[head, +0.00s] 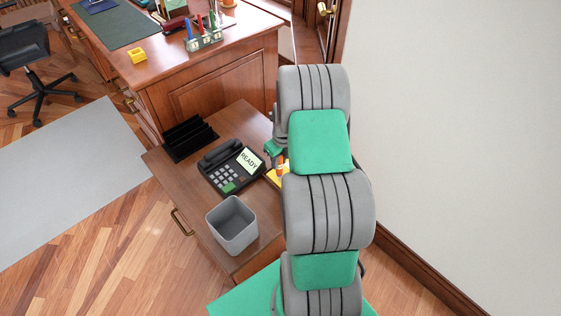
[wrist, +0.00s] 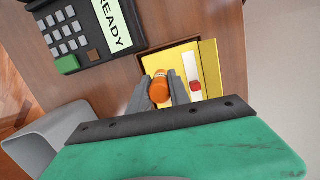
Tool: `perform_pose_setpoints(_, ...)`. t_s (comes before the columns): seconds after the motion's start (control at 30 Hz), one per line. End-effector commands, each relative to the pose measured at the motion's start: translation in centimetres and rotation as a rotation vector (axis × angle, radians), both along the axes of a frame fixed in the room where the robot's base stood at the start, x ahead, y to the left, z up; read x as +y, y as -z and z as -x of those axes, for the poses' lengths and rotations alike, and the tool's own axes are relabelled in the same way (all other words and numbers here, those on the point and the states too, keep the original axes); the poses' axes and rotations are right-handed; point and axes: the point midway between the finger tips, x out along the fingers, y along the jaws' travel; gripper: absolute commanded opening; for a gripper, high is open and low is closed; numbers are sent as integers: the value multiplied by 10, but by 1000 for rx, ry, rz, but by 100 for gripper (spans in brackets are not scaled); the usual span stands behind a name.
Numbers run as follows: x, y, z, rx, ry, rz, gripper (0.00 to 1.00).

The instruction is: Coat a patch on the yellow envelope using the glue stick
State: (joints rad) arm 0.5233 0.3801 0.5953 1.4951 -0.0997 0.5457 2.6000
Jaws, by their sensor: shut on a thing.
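The yellow envelope (wrist: 180,55) lies flat on the brown cabinet top in the wrist view. In the head view only a sliver of the envelope (head: 271,178) shows beside my arm. My gripper (wrist: 161,92) is over the envelope's left part, its two grey fingers shut on the orange glue stick (wrist: 159,90). The wrist camera sees the glue stick nearly end-on, so its lower tip is hidden and I cannot tell whether it touches the envelope. The glue stick (head: 280,168) also shows in the head view, partly hidden by my arm.
A white strip with a red part (wrist: 195,86) lies on the envelope's right part. A desk phone (head: 232,167) reading READY, a grey bin (head: 232,225) and a black file rack (head: 188,138) stand to the left. A wall (head: 450,150) rises on the right.

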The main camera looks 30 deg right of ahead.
Motion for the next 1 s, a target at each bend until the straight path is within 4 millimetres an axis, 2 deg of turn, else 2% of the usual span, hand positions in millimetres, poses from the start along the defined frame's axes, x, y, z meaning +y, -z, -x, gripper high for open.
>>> perform_pose_setpoints(0.03, 0, -10, 0, -1, 0, 1, 0)
perform_pose_setpoints(0.63, 2, -64, -2, -1, -4, 1, 0)
perform_pose_setpoints(1.0, 2, -70, -2, -1, -5, 1, 0)
